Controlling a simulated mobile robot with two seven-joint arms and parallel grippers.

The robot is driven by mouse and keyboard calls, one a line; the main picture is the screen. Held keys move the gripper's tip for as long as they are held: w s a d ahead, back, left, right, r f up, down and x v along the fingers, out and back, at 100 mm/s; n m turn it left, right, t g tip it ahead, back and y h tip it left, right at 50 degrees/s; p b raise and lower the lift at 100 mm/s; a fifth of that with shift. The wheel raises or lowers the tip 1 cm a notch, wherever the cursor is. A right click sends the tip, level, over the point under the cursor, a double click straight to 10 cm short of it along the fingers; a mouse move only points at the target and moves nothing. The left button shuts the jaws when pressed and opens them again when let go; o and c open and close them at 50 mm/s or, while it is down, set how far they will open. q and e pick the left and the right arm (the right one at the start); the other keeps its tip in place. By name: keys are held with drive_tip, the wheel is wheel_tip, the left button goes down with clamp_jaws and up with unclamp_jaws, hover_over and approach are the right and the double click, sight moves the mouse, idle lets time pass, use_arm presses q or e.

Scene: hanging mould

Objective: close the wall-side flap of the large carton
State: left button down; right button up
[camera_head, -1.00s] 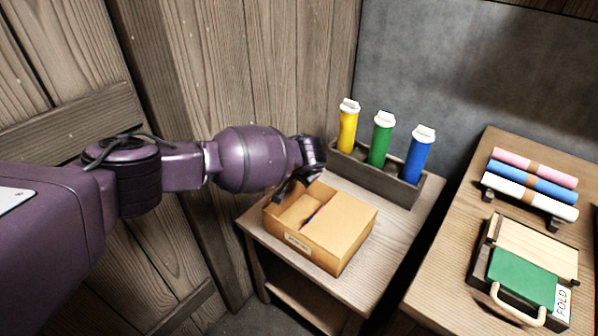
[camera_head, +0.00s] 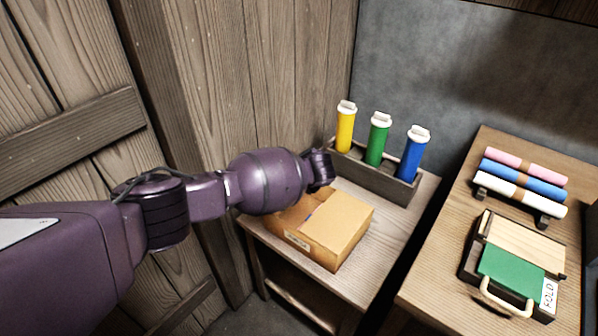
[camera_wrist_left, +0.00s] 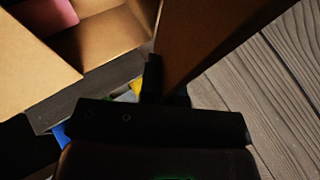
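The large carton (camera_head: 338,222) stands on the small wooden table. The right part of its top is covered by a flat panel; its left, wall-side part is mostly hidden behind my left arm. In the left wrist view a raised brown flap (camera_wrist_left: 205,35) stands at upper centre, beside the open carton interior (camera_wrist_left: 110,38), where a pink thing shows. My left gripper (camera_wrist_left: 160,90) has its dark fingers close together, right at the lower edge of that flap; I cannot tell whether they touch it. In the head view the fingers are hidden behind my wrist. My right gripper is not in view.
A wooden rack (camera_head: 375,177) with yellow, green and blue bottles stands behind the carton. The plank wall (camera_head: 240,80) is close on the left. A second table at the right holds rolls (camera_head: 520,182) and a green folding board (camera_head: 510,268).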

use_arm(q)
drive_tip(key=shift+m+t+y, duration=0.3)
drive_tip(key=shift+t+y, duration=0.5)
drive_tip(key=shift+s+d+f+b, duration=0.1)
drive_tip(key=shift+s+d+f, duration=0.3)
drive_tip(key=shift+f, duration=0.35)
drive_tip(key=shift+s+d+f+b, duration=0.15)
drive_tip(key=shift+s+d+f, duration=0.25)
drive_tip(key=shift+f, duration=0.3)
drive_tip(key=shift+s+d+f+b, duration=0.1)
drive_tip(key=shift+s+d+f, duration=0.3)
drive_tip(key=shift+f, duration=0.35)
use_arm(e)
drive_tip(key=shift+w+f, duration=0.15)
use_arm(q)
drive_tip(key=shift+d, duration=0.1)
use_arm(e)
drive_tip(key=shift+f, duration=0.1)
use_arm(q)
drive_tip(key=c, duration=1.4)
unclamp_jaws()
drive_tip(key=shift+o, duration=0.4)
drive_tip(key=shift+w, duration=0.15)
drive_tip(key=shift+r, duration=0.1)
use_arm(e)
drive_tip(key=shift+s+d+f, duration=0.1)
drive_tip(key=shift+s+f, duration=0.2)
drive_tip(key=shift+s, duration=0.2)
use_arm(q)
drive_tip(key=shift+r, duration=0.1)
